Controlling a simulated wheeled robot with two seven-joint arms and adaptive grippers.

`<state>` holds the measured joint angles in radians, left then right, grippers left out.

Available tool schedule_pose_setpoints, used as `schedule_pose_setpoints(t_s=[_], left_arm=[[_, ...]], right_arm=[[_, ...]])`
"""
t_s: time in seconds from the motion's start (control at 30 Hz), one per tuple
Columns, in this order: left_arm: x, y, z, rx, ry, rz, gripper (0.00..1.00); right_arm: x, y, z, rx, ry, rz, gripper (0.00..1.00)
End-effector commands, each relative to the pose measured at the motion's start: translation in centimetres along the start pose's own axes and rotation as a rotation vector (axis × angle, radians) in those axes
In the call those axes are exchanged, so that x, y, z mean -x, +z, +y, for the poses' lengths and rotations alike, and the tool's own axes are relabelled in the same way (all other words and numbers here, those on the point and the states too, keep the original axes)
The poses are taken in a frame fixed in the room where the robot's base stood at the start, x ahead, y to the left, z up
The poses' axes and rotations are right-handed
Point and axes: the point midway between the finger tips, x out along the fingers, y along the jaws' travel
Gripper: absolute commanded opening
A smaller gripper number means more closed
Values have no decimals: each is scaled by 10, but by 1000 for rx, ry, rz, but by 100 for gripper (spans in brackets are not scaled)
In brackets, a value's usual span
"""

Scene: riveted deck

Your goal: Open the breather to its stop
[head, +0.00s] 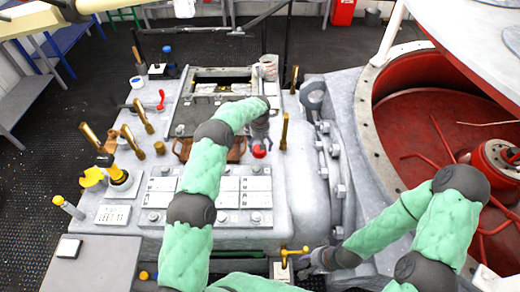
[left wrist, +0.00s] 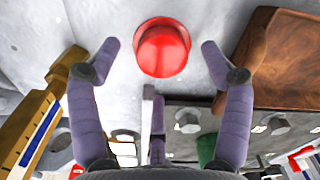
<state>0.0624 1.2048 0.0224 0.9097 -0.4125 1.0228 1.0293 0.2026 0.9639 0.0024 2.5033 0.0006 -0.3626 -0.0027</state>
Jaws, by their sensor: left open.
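A red domed knob (head: 259,151), which looks to be the breather, sits on the grey machine top; no label on it can be read. My left gripper (head: 262,136) is above it, pointing down. In the left wrist view the red knob (left wrist: 161,48) lies between the spread fingertips of my left gripper (left wrist: 160,58), with a gap on both sides, so the gripper is open and not touching it. My right gripper (head: 308,264) is low in the head view, beside a yellow tap-like handle (head: 291,254); its fingers are too small to judge.
A brass lever (head: 284,131) stands just right of the knob; a brass-coloured bar (left wrist: 38,122) is close in the wrist view. A brown block (left wrist: 285,60) lies right of the fingers. A red handle (head: 160,99) is farther left. A large red-lined opening (head: 410,110) is at right.

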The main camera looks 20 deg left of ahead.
Motion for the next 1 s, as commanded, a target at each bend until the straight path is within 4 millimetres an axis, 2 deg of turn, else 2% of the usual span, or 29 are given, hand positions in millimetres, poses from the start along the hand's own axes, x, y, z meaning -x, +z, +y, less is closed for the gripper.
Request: schedule_pose_setpoints(t_s=[0.1, 0.2, 0.57, 0.6, 0.7, 0.8, 1.0], left_arm=[[-16, 0, 0, 1, 0, 0, 79], [-23, -1, 0, 1, 1, 1, 79], [-28, 0, 0, 0, 1, 1, 79], [-28, 0, 0, 0, 1, 1, 76], [-28, 0, 0, 0, 1, 1, 48], [-28, 0, 0, 0, 0, 0, 25], [-30, 2, 0, 1, -3, -4, 24]], right_arm=[[-3, 0, 1, 0, 0, 0, 40], [-4, 0, 2, 0, 0, 0, 40], [-5, 0, 2, 0, 0, 0, 40], [-5, 0, 2, 0, 0, 0, 40], [-5, 0, 2, 0, 0, 0, 40], [-5, 0, 2, 0, 0, 0, 40], [-5, 0, 2, 0, 0, 0, 40]])
